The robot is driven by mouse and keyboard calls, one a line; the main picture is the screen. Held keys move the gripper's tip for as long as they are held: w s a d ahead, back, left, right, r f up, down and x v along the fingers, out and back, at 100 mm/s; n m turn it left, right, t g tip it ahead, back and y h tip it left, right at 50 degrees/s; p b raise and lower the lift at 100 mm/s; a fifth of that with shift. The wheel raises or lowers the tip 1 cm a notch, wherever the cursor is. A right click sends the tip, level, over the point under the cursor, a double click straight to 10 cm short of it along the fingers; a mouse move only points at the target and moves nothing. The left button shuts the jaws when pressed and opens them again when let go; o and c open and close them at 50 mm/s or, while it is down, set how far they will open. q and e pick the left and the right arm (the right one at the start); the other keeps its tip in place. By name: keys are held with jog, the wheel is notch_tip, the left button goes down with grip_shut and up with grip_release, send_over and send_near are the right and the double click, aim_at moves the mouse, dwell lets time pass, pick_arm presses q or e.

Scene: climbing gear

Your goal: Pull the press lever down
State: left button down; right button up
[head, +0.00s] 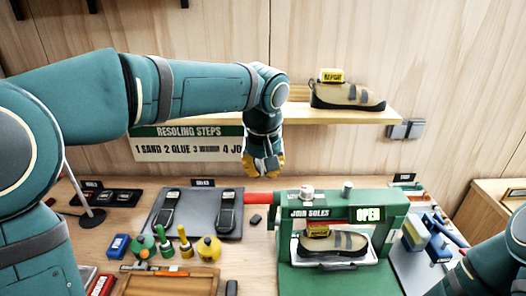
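The green press (393,213) stands on the bench at centre right, with a "JOIN SOLES" label and a lit display reading "OPEN". Its red lever (259,198) sticks out level from the left side. A beige and grey shoe (332,244) with a small yellow-topped tag sits inside the press. My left gripper (266,172), with yellow fingertips, points down just above the lever and looks apart from it. Its finger opening is too small and foreshortened to tell. My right arm (490,262) enters at the lower right; its gripper is not visible.
A shelf (300,116) behind holds another shoe (347,95) with a "REPAIR" tag. A grey mat (198,210) with two dark soles lies left of the press. Small bottles, a yellow pot (209,248) and a wooden tray (170,284) are in front. Blue tools (432,240) lie right of the press.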

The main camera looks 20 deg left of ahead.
pick_arm(q)
jog(key=shift+s+d+f, duration=0.25)
jog(key=shift+s+f, duration=0.5)
jog(key=shift+f, duration=0.25)
